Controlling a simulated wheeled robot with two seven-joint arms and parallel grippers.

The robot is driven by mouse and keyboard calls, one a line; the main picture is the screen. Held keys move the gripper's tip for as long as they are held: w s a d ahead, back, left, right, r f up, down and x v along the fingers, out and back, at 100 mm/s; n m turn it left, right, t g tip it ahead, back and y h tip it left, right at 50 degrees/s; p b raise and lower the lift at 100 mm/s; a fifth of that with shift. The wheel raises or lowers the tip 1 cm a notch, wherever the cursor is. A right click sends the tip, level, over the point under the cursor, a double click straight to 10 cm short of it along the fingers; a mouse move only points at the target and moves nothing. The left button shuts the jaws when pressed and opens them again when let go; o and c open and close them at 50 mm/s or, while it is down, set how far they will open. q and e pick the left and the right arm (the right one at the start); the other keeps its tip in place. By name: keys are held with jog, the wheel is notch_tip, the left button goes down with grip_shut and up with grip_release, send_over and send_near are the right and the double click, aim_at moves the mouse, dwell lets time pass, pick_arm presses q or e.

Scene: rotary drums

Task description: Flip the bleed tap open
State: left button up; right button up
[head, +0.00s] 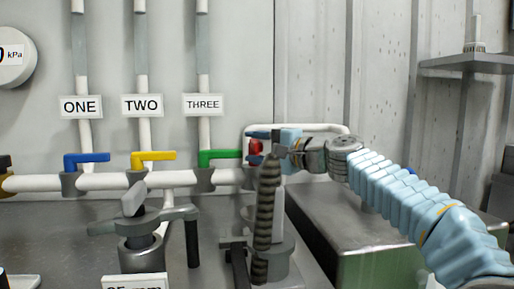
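A small red part (255,147), which may be the bleed tap's handle, shows at the right end of the white horizontal pipe, just past the green lever. My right gripper (257,147) reaches it from the right. Its two dark fingertips are apart, one above and one below the red part. I cannot tell whether they touch it. The gripper and a dark ribbed hose (267,215) hide much of what is behind. No tap label is readable. My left gripper is not in view.
Blue (86,159), yellow (153,157) and green (219,157) levers sit under labels ONE, TWO and THREE. A grey clamp-like fitting (140,225) stands in front at left. A metal box (375,240) lies below my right arm. A shelf (468,63) is at upper right.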

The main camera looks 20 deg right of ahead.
jog(key=b+v, duration=0.2)
jog(key=v, duration=1.1)
jog(key=shift+s+d, duration=0.15)
jog(key=shift+s, duration=0.2)
